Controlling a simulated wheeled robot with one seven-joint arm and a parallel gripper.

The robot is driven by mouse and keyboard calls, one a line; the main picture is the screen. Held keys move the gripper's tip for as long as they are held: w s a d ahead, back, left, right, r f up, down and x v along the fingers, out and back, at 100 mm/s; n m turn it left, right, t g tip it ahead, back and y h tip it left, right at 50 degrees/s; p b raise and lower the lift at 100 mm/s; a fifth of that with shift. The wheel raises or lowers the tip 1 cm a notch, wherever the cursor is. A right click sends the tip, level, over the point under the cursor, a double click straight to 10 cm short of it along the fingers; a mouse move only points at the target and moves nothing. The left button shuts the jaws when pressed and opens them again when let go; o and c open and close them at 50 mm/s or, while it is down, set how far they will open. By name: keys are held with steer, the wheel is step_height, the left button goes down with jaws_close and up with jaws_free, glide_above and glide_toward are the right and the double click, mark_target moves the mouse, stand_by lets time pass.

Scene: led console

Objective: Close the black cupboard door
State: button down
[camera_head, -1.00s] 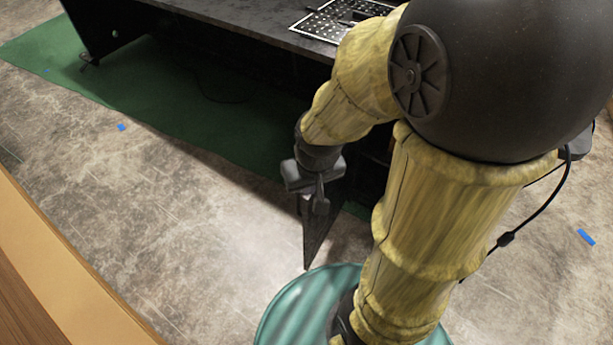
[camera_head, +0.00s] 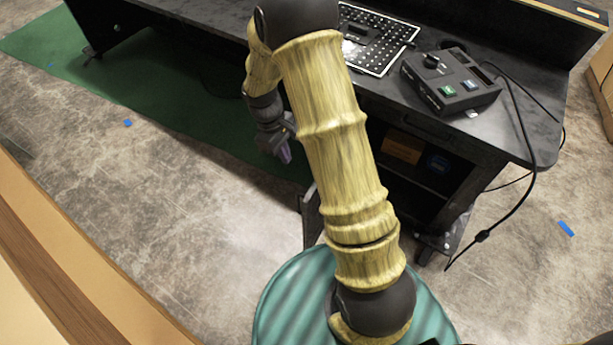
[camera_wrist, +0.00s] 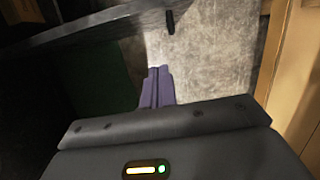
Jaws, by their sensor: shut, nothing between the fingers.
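The black cupboard door (camera_head: 311,215) stands open, sticking out from the front of the black cupboard (camera_head: 470,190) toward me. My arm hides part of it in the head view. The cupboard's inside shows to the right of my arm. In the wrist view, a dark panel that looks like the door (camera_wrist: 95,30) crosses the top left, with a small black handle-like part (camera_wrist: 170,21) against the floor. My gripper (camera_head: 285,154) is shut and empty, to the left of the door and apart from it. Its purple fingers (camera_wrist: 158,76) show in the wrist view.
An orange box (camera_head: 402,148) lies inside the cupboard. A control box with buttons (camera_head: 450,82) and a perforated plate (camera_head: 385,35) lie on the black tabletop (camera_head: 540,125). A cable hangs at the right. A green mat (camera_head: 150,90) covers floor at the left; the grey floor in front is clear.

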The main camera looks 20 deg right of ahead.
steer(key=shift+f, duration=0.15)
steer(key=s+d+f+b, duration=0.3)
steer(key=s+d+f, duration=0.1)
steer(key=f, duration=0.5)
steer(key=shift+s+d+f+b, duration=0.15)
steer(key=shift+s+f+b, duration=0.05)
steer(key=shift+s+b, duration=0.2)
steer(key=shift+d, duration=0.1)
